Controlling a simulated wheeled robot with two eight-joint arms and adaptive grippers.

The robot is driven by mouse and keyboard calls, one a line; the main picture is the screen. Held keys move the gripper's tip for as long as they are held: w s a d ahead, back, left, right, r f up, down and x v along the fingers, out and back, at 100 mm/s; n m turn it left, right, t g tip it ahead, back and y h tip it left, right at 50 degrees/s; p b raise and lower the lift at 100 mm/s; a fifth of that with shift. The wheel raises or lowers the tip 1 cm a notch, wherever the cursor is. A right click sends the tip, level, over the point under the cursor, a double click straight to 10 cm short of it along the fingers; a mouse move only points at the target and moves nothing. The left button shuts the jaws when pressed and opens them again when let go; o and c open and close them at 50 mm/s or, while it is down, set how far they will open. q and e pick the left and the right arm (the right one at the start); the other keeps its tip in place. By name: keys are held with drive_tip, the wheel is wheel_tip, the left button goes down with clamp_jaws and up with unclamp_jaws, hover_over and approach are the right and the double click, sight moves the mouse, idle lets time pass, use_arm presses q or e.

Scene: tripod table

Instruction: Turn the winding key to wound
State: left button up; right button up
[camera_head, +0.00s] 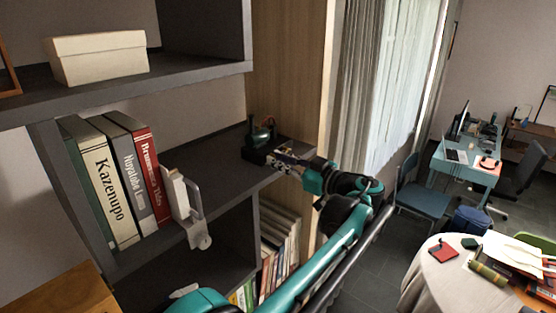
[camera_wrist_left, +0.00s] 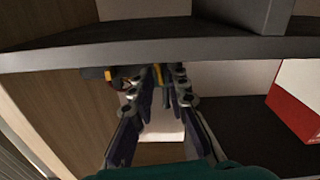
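A small dark object with a green rounded part and a little orange-red (camera_head: 262,138) stands on the middle shelf, near its right end. It may be the wind-up item, but I cannot make out its winding key. My left gripper (camera_head: 276,160) is right in front of it and overlaps it in the head view. In the left wrist view the gripper's fingers (camera_wrist_left: 158,88) are apart, with a gap between them. My right gripper is not in view.
Several upright books (camera_head: 108,185) and a white bookend-like piece (camera_head: 185,205) stand left on the same shelf (camera_head: 225,170). A cream box (camera_head: 98,58) sits on the shelf above. A wood panel (camera_head: 287,70) closes the right side. A red-and-white book (camera_wrist_left: 297,100) shows in the wrist view.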

use_arm(q)
drive_tip(key=v, duration=1.1)
drive_tip(key=shift+s+d, duration=0.2)
drive_tip(key=shift+d, duration=0.05)
drive_tip(key=shift+o, duration=1.3)
drive_tip(key=shift+a, duration=0.1)
drive_tip(key=p+x, duration=0.5)
drive_tip(key=x, duration=0.7)
drive_tip(key=shift+w, duration=0.15)
clamp_jaws()
